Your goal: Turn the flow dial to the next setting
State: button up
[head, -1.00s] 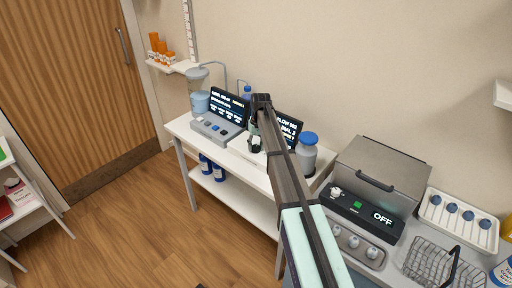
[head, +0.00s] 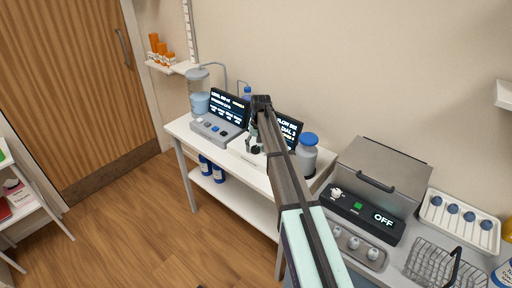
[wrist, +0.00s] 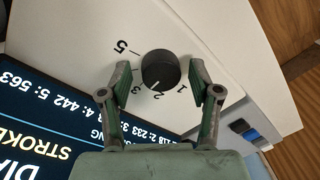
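The flow dial (wrist: 159,70) is a round dark knob on a white panel in the wrist view. Numbers are printed around it, with 1, 2, 3 and 5 legible. A white mark on the knob points toward the 2. My gripper (wrist: 161,66) is open, with one finger on each side of the dial and gaps between both fingers and the knob.
The screen with dial and stroke text (wrist: 55,130) lies close to my left finger in the wrist view. A grey pump unit (head: 217,129) stands left of my gripper, and a blue-capped bottle (head: 307,152) stands right of it. A control box reading OFF (head: 383,219) is farther right.

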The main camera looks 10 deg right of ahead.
aim_at(258, 148)
jog(key=shift+r, duration=0.2)
notch_tip(258, 148, up, 12)
jog(key=d, duration=0.1)
jog(key=shift+f, duration=0.15)
dwell(0.4)
